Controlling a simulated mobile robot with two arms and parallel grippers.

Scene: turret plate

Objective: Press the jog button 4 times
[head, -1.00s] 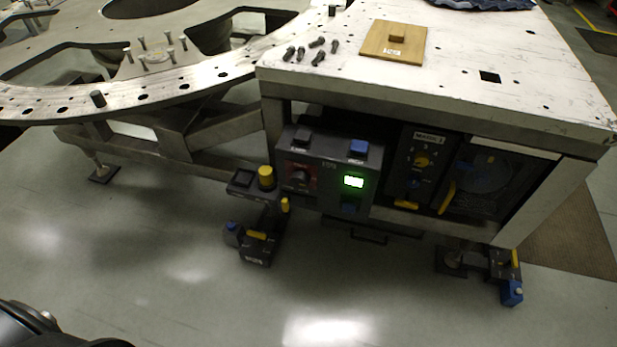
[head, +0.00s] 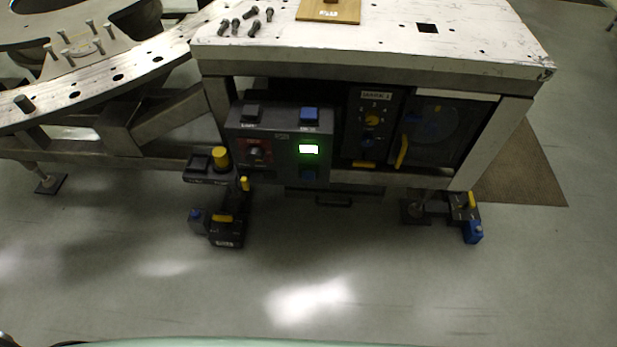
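A dark control box (head: 285,147) is mounted under the near edge of the white metal table. On its top are a black button (head: 252,111) and a blue button (head: 309,115), with labels too small to read surely. Its front has a dark knob on a red plate (head: 256,152), a lit green display (head: 308,149) and a blue part (head: 309,174) below it. I cannot tell from the lettering which is the jog button. Neither of my grippers is in view, and nothing touches the panel.
A bracket left of the box carries a yellow cylinder (head: 220,158) and a black block (head: 198,163). A dial panel (head: 372,122) and yellow handle (head: 402,150) are to its right. Pedal-like units (head: 226,230) stand near the table feet. The floor (head: 330,270) in front is clear.

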